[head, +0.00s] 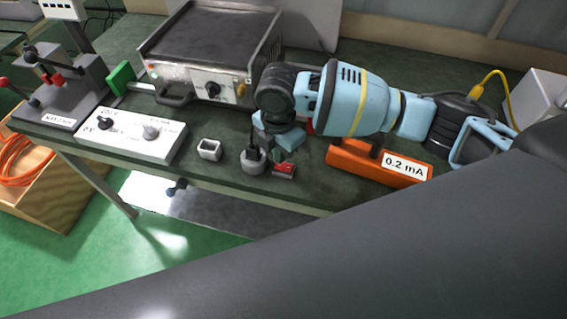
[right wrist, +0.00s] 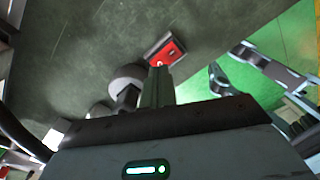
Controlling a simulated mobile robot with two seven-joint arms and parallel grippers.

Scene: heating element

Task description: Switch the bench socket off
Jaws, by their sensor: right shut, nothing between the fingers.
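My right gripper (head: 280,155) points down, shut and empty, above and just behind the red block. I cannot tell whether it touches anything. My left gripper is not in view.
A hot plate (head: 213,38) with a lit lamp stands behind. An orange meter reading 0.2 mA (head: 380,165) stands close on the right. My dark arm crosses the foreground.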

